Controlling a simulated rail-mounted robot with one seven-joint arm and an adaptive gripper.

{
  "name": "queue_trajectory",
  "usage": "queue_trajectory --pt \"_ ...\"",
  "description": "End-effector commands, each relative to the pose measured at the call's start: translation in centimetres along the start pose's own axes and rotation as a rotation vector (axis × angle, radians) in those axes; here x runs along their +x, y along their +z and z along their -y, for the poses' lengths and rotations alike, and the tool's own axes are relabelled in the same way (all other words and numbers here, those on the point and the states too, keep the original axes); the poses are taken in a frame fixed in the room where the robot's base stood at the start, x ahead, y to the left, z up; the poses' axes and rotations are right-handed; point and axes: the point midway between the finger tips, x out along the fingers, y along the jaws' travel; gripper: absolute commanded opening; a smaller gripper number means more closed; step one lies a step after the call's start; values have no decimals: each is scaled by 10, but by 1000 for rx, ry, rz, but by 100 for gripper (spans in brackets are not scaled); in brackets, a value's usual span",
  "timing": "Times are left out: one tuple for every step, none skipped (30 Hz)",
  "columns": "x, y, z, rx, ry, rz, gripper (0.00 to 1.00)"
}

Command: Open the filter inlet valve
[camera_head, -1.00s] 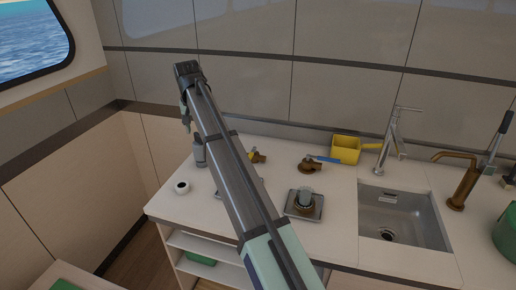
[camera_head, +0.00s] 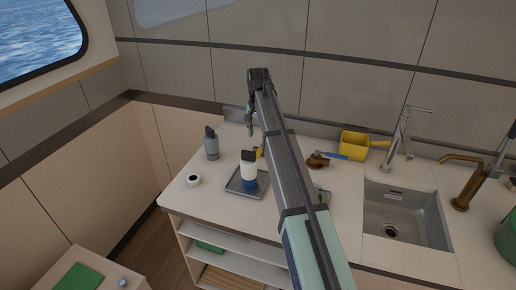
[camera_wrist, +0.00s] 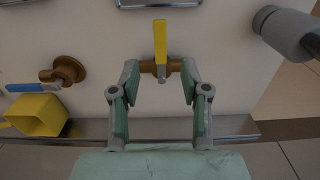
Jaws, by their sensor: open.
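A brass valve (camera_wrist: 147,66) with a yellow lever (camera_wrist: 160,38) is in the middle of the wrist view. Its lever points up the picture, crosswise to the brass body. My gripper (camera_wrist: 159,80) is open, with one finger on each side of this valve; I cannot tell whether they touch it. In the head view the yellow lever (camera_head: 259,152) shows only partly beside my arm, and my gripper (camera_head: 251,127) is above the back of the counter. A second brass valve (camera_head: 317,160) has a blue lever (camera_head: 331,155); it also shows in the wrist view (camera_wrist: 68,70). No label shows which is the filter inlet valve.
A grey bottle (camera_head: 211,146) stands left. A yellow scoop (camera_head: 354,146), faucet (camera_head: 397,140) and sink (camera_head: 390,214) are right. The wall is close behind.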

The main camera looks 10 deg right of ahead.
Motion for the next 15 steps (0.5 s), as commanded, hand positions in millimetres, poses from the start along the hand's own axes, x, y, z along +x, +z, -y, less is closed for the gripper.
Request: queue_trajectory --pt "9 2 -1 0 2 3 46" --pt "15 2 -1 0 1 2 46" --pt "23 2 -1 0 2 3 46" --pt "29 2 -1 0 2 3 46" --pt "34 2 -1 0 1 2 46" --pt "42 1 -1 0 1 2 46" --pt "47 1 -1 0 1 2 46" --pt "52 1 0 0 1 2 46" --pt "59 1 0 0 1 2 46" --pt "63 1 -1 0 1 2 46" --pt "67 1 0 0 1 2 46" --pt "71 1 0 0 1 1 46" --pt "75 0 0 0 0 1 46" --pt "78 0 0 0 1 1 46" --pt "81 0 0 0 1 1 46"
